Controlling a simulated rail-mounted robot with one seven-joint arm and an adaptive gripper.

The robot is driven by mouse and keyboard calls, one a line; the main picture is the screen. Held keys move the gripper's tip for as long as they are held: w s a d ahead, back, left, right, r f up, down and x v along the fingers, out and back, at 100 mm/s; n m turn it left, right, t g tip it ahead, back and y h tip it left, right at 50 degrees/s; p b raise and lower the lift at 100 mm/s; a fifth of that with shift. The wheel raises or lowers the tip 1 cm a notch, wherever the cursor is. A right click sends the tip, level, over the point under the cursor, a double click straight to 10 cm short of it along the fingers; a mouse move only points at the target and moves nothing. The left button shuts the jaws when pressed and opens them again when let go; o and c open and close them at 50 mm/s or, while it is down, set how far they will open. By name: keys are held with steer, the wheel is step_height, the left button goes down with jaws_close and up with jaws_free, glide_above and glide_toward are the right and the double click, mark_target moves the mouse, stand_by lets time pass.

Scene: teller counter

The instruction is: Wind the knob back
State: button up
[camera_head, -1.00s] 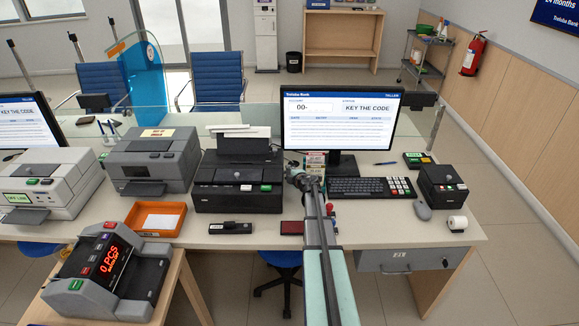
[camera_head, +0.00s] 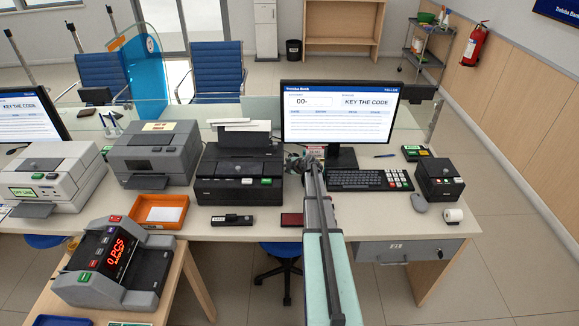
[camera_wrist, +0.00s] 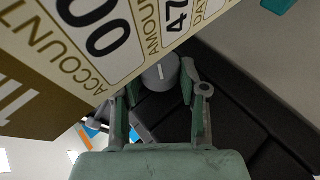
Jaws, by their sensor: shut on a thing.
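In the wrist view a round grey knob (camera_wrist: 160,73) with a short white mark sits between the two fingers of my gripper (camera_wrist: 162,88), beside a white and tan panel (camera_wrist: 105,40). My gripper is shut on the knob. In the head view my gripper (camera_head: 303,164) is in front of the monitor, and my arm and the gripper hide most of the device with the knob.
A monitor (camera_head: 340,115) reads KEY THE CODE. A black printer (camera_head: 240,175) stands left of my gripper, and a keyboard (camera_head: 360,180) lies to its right. A dark red pad (camera_head: 291,220) and a black stapler-like item (camera_head: 232,220) lie near the counter's front edge.

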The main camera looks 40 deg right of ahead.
steer(key=shift+w+r, duration=0.1)
stand_by(0.3)
steer(key=o, duration=1.1)
steer(key=shift+o, duration=0.2)
steer(key=v, duration=1.2)
steer(key=shift+d, duration=0.1)
